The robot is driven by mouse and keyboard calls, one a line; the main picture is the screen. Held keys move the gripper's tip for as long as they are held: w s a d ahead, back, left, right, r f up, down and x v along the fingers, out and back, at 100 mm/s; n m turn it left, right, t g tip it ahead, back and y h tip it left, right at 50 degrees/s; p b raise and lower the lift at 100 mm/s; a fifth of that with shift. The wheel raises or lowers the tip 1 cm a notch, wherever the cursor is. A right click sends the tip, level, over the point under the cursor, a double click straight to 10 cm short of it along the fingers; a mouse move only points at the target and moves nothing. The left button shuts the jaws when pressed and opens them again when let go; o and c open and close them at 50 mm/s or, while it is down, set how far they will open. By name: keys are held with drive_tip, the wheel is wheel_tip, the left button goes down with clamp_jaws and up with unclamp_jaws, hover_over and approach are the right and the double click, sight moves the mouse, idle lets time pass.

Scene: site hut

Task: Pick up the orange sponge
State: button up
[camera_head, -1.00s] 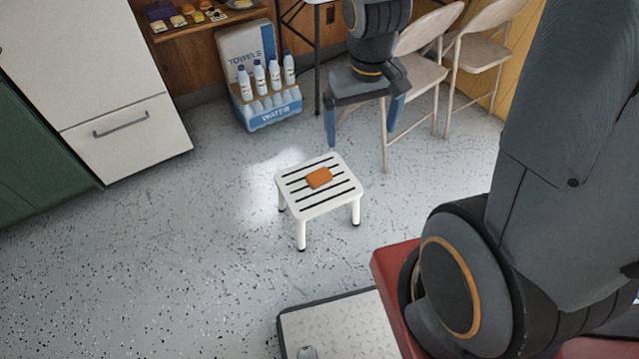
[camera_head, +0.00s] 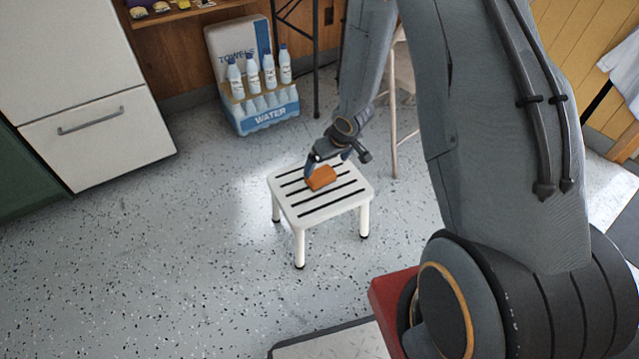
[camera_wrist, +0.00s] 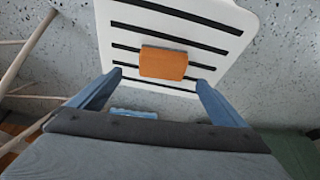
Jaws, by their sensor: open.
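The orange sponge (camera_head: 321,178) lies on the slatted top of a small white stool (camera_head: 318,213). In the wrist view the sponge (camera_wrist: 163,63) sits near the edge of the stool top (camera_wrist: 225,22), ahead of my fingertips and roughly centred between them. My gripper (camera_head: 327,165) is at the far side of the sponge in the head view. In the wrist view my gripper (camera_wrist: 159,82) is open, with one blue finger toward each side of the sponge and nothing held.
A pack of water bottles (camera_head: 264,105) stands behind the stool against the wall. A white cabinet with a drawer (camera_head: 95,135) is at the left. Chair legs (camera_wrist: 25,70) show in the wrist view. The speckled floor (camera_head: 150,260) left of the stool is clear.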

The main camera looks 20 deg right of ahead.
sight(320, 174)
drive_tip(key=b+x, duration=0.1)
drive_tip(key=x, duration=0.1)
drive_tip(key=b+x, duration=0.1)
drive_tip(key=x, duration=0.2)
drive_tip(key=b+x, duration=0.2)
drive_tip(key=x, duration=0.1)
drive_tip(key=shift+s+a+f, duration=0.1)
drive_tip(key=shift+a, duration=0.15)
drive_tip(key=c, duration=1.2)
wheel_tip(320, 174, up, 10)
drive_tip(key=p, duration=0.6)
